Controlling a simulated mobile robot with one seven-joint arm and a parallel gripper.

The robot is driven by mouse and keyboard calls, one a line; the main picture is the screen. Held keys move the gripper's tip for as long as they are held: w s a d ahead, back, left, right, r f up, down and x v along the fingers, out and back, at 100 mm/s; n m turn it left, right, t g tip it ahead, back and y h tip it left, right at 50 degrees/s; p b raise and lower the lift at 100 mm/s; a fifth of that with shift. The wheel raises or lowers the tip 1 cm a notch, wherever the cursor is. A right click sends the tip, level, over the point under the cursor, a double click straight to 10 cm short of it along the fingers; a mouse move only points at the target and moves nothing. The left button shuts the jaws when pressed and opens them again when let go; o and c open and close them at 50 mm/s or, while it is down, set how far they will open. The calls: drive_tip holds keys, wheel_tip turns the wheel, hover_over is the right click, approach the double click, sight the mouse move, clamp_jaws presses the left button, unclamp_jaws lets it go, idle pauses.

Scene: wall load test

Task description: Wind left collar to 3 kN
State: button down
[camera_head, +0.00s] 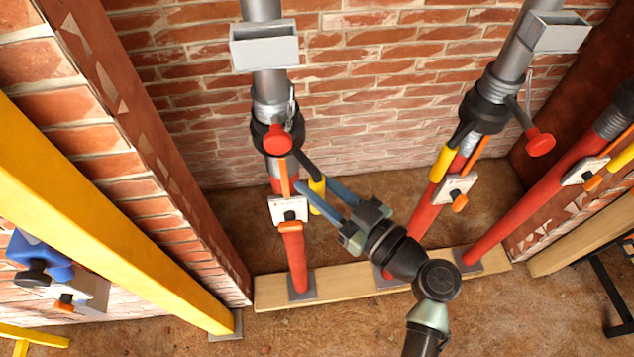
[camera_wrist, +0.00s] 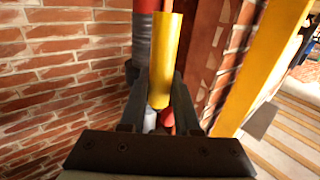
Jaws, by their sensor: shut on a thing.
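The left prop has a red lower tube (camera_head: 292,258), a grey upper tube and a black collar (camera_head: 262,118) around the threaded part. A red-tipped pin (camera_head: 278,141) sticks out at the collar. A dark handle runs from the collar down right to a yellow grip (camera_head: 317,196). My gripper (camera_head: 313,190) reaches in from the lower right and is shut on this yellow grip. The grip also stands between my fingers in the wrist view (camera_wrist: 160,65). A white gauge plate (camera_head: 287,210) with an orange knob is on the red tube; its reading is too small to tell.
A middle prop (camera_head: 431,205) with its own yellow-gripped handle stands right of my gripper, close to my arm. Another red prop (camera_head: 530,200) stands further right. A yellow beam (camera_head: 110,210) slants at the left. The props stand on a timber board (camera_head: 340,285) before a brick wall.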

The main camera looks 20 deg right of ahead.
idle(0.4)
drive_tip(key=shift+m+t+h, duration=0.4)
drive_tip(key=shift+m+h, duration=0.2)
drive_tip(key=shift+h, duration=0.3)
drive_tip(key=a+b, duration=0.4)
drive_tip(key=shift+s, duration=0.1)
drive_tip(key=c, duration=0.7)
unclamp_jaws()
drive_tip(key=shift+o, duration=0.4)
drive_tip(key=shift+d, duration=0.1)
